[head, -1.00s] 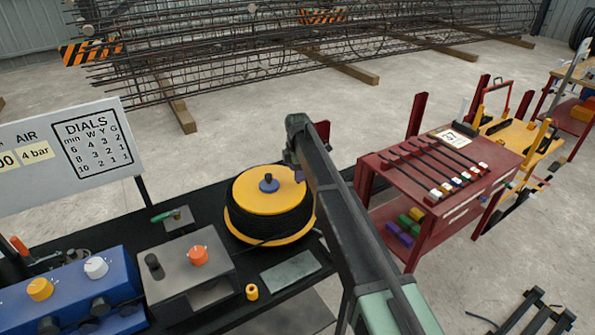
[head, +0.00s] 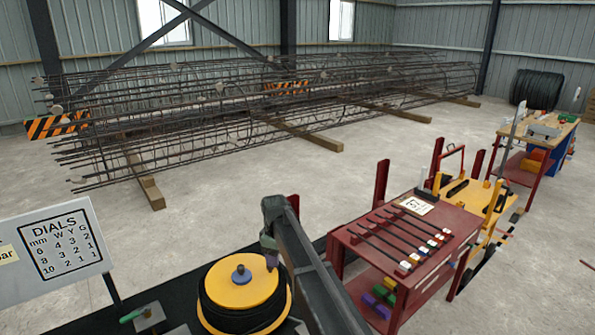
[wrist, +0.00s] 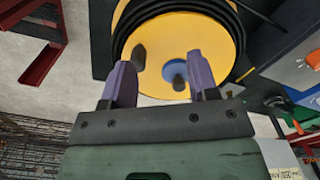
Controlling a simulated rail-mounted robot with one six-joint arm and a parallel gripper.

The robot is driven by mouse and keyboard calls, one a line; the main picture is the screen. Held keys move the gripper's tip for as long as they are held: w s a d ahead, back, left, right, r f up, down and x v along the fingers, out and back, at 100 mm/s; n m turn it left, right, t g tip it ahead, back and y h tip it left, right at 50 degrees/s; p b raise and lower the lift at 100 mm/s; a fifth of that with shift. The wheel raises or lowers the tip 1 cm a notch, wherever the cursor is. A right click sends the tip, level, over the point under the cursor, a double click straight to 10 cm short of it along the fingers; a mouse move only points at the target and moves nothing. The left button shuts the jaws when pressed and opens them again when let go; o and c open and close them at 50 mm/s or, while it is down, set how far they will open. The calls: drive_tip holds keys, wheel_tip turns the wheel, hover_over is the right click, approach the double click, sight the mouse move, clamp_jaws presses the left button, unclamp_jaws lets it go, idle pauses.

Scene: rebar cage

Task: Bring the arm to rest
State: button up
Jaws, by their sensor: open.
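My arm (head: 305,275) reaches up from the bottom of the head view over the black bench, its far end beside the yellow-topped reel (head: 241,283). Only a small purple part of my gripper (head: 269,258) shows there, at the reel's right edge. In the wrist view my gripper (wrist: 160,80) has its two purple fingers wide apart with nothing held between them. The reel's yellow disc (wrist: 165,30), with its blue hub and dark winding, lies beyond the fingertips. I cannot tell the exact gap between the fingers and the disc.
A red trolley (head: 350,238) with several rods stands right of my arm, a yellow cart (head: 484,197) behind it. The rebar cage (head: 230,115) lies on timbers at the back. A dials sign (head: 55,245) stands left. Open floor (head: 230,200) lies between cage and bench.

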drive_tip(key=s+d+f+m+b, duration=0.4)
drive_tip(key=s+d+m, duration=0.3)
drive_tip(key=s+d, duration=0.6)
drive_tip(key=s+d+f+m+b, duration=0.4)
drive_tip(key=s+d+m, duration=0.3)
drive_tip(key=s+d, duration=0.7)
drive_tip(key=shift+s+f, duration=0.65)
drive_tip(key=shift+s, duration=0.55)
